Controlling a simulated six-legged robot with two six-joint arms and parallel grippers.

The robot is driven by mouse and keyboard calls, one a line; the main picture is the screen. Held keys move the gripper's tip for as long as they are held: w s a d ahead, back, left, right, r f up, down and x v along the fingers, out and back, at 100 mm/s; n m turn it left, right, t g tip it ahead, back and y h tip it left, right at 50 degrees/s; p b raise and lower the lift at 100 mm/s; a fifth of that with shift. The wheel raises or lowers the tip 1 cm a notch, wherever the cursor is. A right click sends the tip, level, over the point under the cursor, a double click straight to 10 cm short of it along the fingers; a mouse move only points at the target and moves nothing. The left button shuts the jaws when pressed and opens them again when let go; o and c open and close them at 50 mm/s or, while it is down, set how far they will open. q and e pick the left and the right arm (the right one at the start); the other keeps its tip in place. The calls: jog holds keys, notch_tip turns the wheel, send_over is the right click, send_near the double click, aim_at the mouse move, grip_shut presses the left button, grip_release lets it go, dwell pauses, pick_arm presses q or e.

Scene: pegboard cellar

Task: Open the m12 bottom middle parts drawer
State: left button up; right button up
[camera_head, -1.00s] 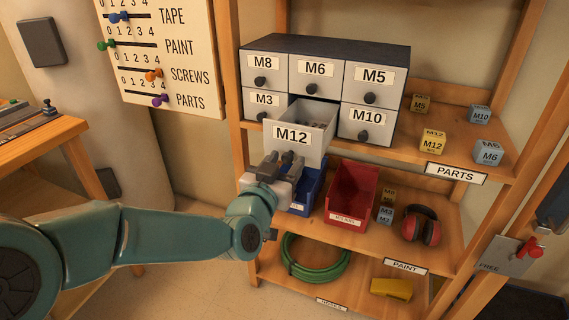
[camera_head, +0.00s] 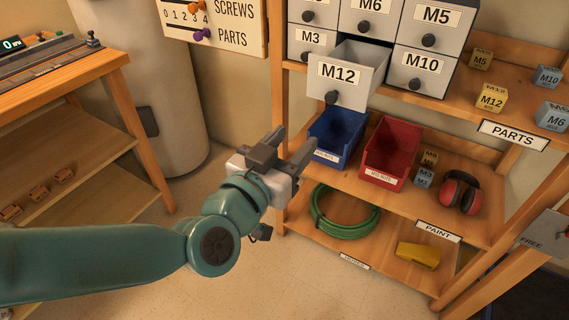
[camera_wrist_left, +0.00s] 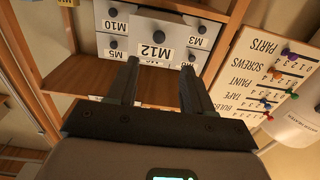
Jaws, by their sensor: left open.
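The M12 drawer (camera_head: 350,82) is the bottom middle one of the grey parts cabinet. It is pulled out past its neighbours, with its open top showing and its dark knob on the front. In the left wrist view the M12 drawer (camera_wrist_left: 160,52) appears upside down beyond the fingers. My left gripper (camera_head: 290,148) is open and empty, below and to the left of the drawer, apart from its knob. In the left wrist view the two fingers (camera_wrist_left: 162,85) stand apart with nothing between them. My right gripper is not in view.
A blue bin (camera_head: 333,140) and a red bin (camera_head: 390,155) stand on the shelf under the cabinet, close to my left gripper. A green hose (camera_head: 345,212) lies lower down. A wooden bench (camera_head: 60,75) is at the left. Floor between is clear.

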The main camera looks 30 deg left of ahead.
pick_arm(q)
jog(key=shift+s+b, duration=0.4)
jog(key=shift+s, duration=0.65)
jog(key=w+f+m+g, duration=0.15)
jog(key=f+g, duration=0.25)
jog(key=f, duration=1)
jog(key=w+f+g, duration=0.3)
jog(key=f+g, duration=0.1)
jog(key=f, duration=1)
jog(key=s+d+f+n+g+h, duration=0.15)
jog(key=s+d+f+g, duration=0.3)
jog(key=s+f, duration=0.55)
jog(key=s+d+f+n+g+h, duration=0.1)
jog(key=s+d+f+g+h, duration=0.15)
jog(key=s+f+g, duration=0.7)
notch_tip(320, 180, up, 22)
jog(key=w+n+t+p, duration=0.1)
jog(key=t+p, duration=0.3)
jog(key=p, duration=2.1)
jog(key=shift+w+d+y, duration=0.3)
jog(key=shift+w, duration=0.35)
